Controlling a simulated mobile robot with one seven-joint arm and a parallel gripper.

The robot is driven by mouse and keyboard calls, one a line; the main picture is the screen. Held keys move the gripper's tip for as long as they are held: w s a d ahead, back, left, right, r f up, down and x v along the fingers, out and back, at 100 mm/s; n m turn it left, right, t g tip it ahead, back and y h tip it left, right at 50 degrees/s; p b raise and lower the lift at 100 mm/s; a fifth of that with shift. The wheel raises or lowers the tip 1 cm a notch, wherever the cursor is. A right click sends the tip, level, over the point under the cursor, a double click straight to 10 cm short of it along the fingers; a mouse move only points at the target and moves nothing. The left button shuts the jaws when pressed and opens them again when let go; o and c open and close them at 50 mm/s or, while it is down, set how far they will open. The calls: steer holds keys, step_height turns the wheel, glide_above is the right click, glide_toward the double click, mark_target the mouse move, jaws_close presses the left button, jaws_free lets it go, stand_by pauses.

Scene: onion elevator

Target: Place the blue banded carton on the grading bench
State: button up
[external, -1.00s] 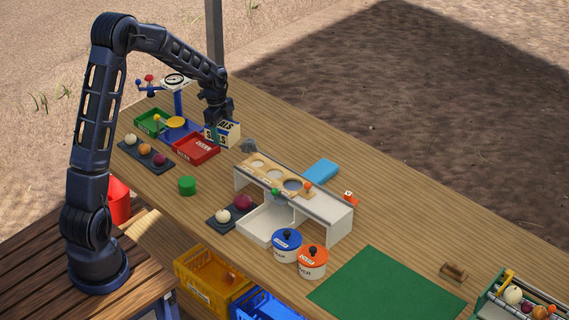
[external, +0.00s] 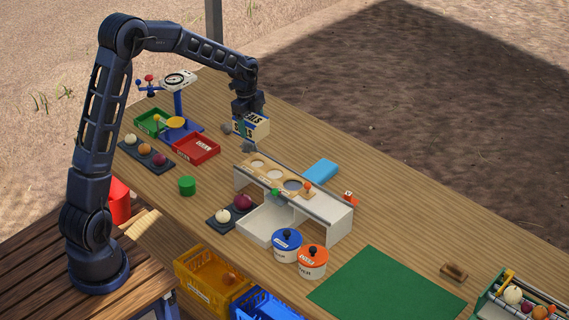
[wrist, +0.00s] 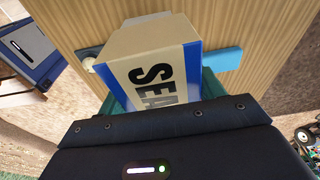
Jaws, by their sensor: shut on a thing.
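The blue banded carton (external: 253,127) is cream with a blue band and dark printed lettering. My gripper (external: 244,128) is shut on it and holds it above the wooden grading bench (external: 400,215), behind the white sorting stand. In the wrist view the carton (wrist: 160,60) fills the middle, with its blue band at the right and part of the word on its face readable as "SEA". The lower part of the carton is hidden behind the gripper body in the wrist view.
The white stand with round holes (external: 295,205) is close in front of the carton. A red tray (external: 195,149) and a scale (external: 178,80) stand to the left.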

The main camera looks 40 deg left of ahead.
steer(key=w+d+m, duration=0.2)
steer(key=d, duration=1.2)
steer(key=m+g, duration=0.1)
steer(key=m, duration=0.7)
glide_above(365, 294)
steer(key=shift+y, duration=0.3)
steer(key=f, duration=1.9)
steer(key=shift+w+a+f, duration=0.15)
steer(key=shift+a+f, duration=0.05)
steer(key=shift+f, duration=0.1)
steer(key=shift+f, duration=0.15)
steer(key=o, duration=1.2)
